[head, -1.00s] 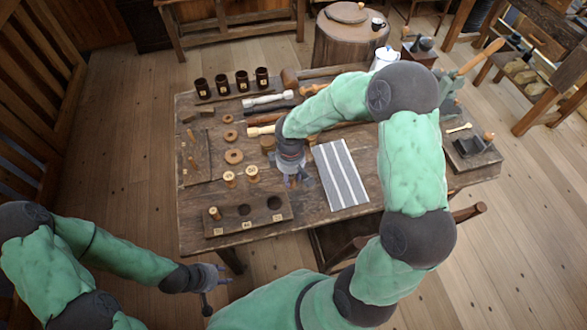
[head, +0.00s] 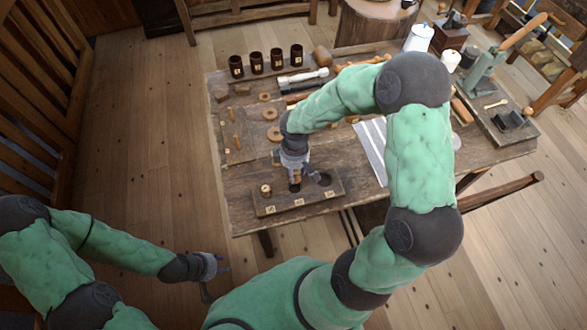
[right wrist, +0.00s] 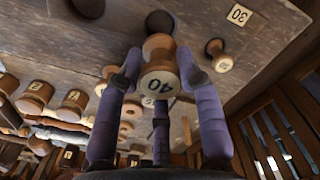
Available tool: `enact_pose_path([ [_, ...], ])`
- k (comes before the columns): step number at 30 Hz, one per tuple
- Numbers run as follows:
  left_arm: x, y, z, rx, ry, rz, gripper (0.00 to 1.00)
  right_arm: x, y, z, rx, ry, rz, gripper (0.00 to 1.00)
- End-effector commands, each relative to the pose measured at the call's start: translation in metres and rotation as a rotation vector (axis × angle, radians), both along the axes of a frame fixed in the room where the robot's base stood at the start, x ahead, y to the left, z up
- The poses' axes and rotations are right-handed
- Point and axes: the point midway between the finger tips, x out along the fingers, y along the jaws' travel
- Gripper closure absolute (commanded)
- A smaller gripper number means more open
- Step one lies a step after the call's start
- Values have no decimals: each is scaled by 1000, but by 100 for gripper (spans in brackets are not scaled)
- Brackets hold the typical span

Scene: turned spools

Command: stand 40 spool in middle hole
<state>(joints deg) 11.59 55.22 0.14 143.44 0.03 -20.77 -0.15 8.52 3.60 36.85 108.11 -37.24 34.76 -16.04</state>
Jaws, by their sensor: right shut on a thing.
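The 40 spool (right wrist: 158,70) is a pale turned wooden spool, its numbered end facing the right wrist camera. My right gripper (head: 296,174) is shut on it, with purple fingers around it in the right wrist view. The spool is over the middle hole (right wrist: 160,22) of the dark wooden block (head: 322,199). Its far end overlaps the hole's edge in that view; I cannot tell whether it enters the hole. Another spool (head: 265,190) stands in the left hole, beside the 30 label (right wrist: 239,14). The right hole (head: 324,180) is empty. My left gripper (head: 212,270) is open, away from the table.
Dark cups (head: 257,64) stand in a row at the back left of the table (head: 240,205). Wooden rings (head: 268,114) lie behind the block. A striped cloth (head: 372,145) lies right of it, partly hidden by my right arm. Tools fill the table's back.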

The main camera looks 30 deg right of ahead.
Motion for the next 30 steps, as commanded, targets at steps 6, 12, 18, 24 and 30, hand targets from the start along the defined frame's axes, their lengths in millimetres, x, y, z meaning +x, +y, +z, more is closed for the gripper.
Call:
enact_pose_path([
  [6,0,0,-13,0,1,0,60,0,0,-16,0,0,0,87],
  [12,0,0,-27,0,0,0,60,0,0,-33,0,0,0,87],
  [18,0,0,-40,0,0,0,60,0,0,-49,1,1,0,87],
  [24,0,0,-46,0,0,0,60,0,0,-57,1,1,0,87],
  [30,0,0,-45,0,0,0,60,0,0,-57,0,0,0,87],
])
